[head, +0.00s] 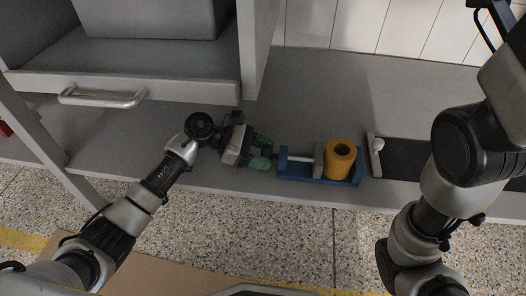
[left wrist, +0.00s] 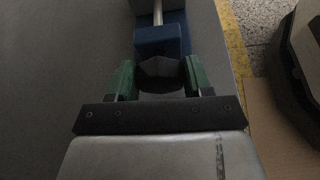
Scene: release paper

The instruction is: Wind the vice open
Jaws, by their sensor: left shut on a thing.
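A blue vice (head: 318,181) lies along the bench, with a grey sliding jaw (head: 318,160) and a pale screw rod that also shows in the left wrist view (left wrist: 158,14). An orange hollow cylinder (head: 341,160) stands between the grey jaw and the vice's right end, at or close to both. My left gripper (head: 264,154) is at the vice's left end. In the left wrist view its green fingers are shut on a dark faceted knob (left wrist: 160,73) in front of the blue end block (left wrist: 158,40). My right arm shows at the right; its gripper is out of view.
A grey bench top (head: 290,95) is mostly bare behind the vice; its front edge runs close to the vice. A dark flat panel (head: 405,160) with a pale end bar (head: 374,158) lies to the right. A cabinet with a handle (head: 102,98) stands at left.

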